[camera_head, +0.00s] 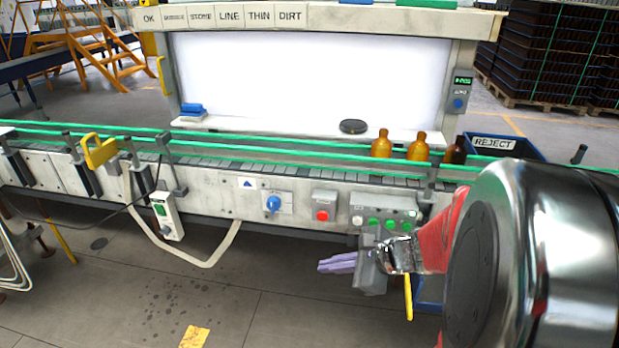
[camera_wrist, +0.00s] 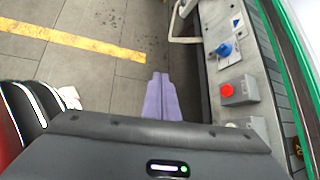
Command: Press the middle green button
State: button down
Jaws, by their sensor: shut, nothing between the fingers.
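The grey button box (camera_head: 413,212) is on the front of the conveyor in the head view, with a white button and a row of green buttons. The middle green button (camera_head: 390,224) sits between two other green ones. My gripper (camera_head: 322,266) is shut and empty, its purple fingers pointing left, below and left of the box. The fingers also show in the wrist view (camera_wrist: 160,78), pressed side by side, over the floor beside the conveyor. They are apart from the buttons. The green buttons are not visible in the wrist view.
A red button box (camera_head: 324,205) and a blue knob (camera_head: 273,204) are left of the button box. Amber bottles (camera_head: 418,147) stand on the conveyor near the blue reject bin (camera_head: 520,150). A green-button switch box (camera_head: 165,215) hangs further left. Floor before the conveyor is clear.

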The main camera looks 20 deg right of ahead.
aim_at(390, 225)
jog(key=d+f+m+t+h, duration=0.2)
jog(key=d+f+m, duration=0.1)
jog(key=d+m, duration=0.4)
jog(key=d+f+m+t+h, duration=0.2)
jog(key=d+m, duration=0.4)
jog(key=d, duration=0.5)
jog(key=shift+s+d+f+m+h, duration=0.3)
jog(key=shift+s+f+m+h, duration=0.1)
jog(key=shift+f+h, duration=0.15)
jog(key=shift+w, duration=0.1)
jog(key=w+d, duration=0.5)
jog(key=w, duration=0.2)
